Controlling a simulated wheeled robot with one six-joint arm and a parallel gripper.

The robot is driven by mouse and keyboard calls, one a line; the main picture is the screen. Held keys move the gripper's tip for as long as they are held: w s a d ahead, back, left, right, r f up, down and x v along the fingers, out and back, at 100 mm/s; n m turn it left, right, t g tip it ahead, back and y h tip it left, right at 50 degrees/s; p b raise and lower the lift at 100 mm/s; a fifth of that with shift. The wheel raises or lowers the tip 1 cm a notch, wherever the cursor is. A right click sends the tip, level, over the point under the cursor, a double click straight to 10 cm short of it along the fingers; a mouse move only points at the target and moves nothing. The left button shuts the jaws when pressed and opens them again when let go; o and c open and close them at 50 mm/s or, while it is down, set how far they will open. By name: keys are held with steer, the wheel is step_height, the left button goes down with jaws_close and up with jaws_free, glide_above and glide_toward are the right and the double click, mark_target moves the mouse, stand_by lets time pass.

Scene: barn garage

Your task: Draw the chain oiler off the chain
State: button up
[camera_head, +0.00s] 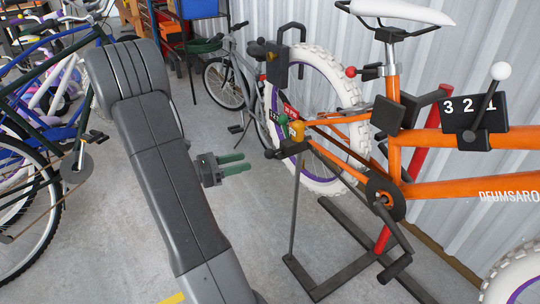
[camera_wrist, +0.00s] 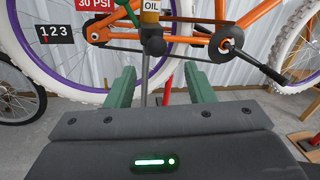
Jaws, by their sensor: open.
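The chain oiler has a yellow body (camera_head: 297,131) and a black lower part, by the rear wheel of the orange bike. In the wrist view its yellow body, marked OIL (camera_wrist: 151,12), is cut off by the top edge, with the dark lower part (camera_wrist: 155,46) below. It overlaps the chain (camera_wrist: 190,42); whether it touches cannot be told. My gripper (camera_head: 244,163) is open and empty, left of and a little below the oiler, its green fingers pointing towards it. In the wrist view my gripper (camera_wrist: 160,80) has its fingers either side of the oiler's line, short of it.
The orange bike (camera_head: 450,190) stands on a dark floor stand (camera_head: 345,281) with a thin post (camera_head: 297,205) below the oiler. The crank pedal (camera_head: 395,267) juts forward. A 1 2 3 panel (camera_wrist: 54,31) is at left. Other bikes (camera_head: 40,190) stand left; floor between is clear.

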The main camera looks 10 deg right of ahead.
mark_target(269, 153)
steer(key=d, duration=0.3)
steer(key=w+d+b, duration=0.1)
steer(key=d, duration=0.2)
steer(key=d+b, duration=0.1)
steer(key=d, duration=0.2)
steer(key=shift+w+d, duration=0.15)
steer(key=shift+w, duration=0.25)
jaws_close()
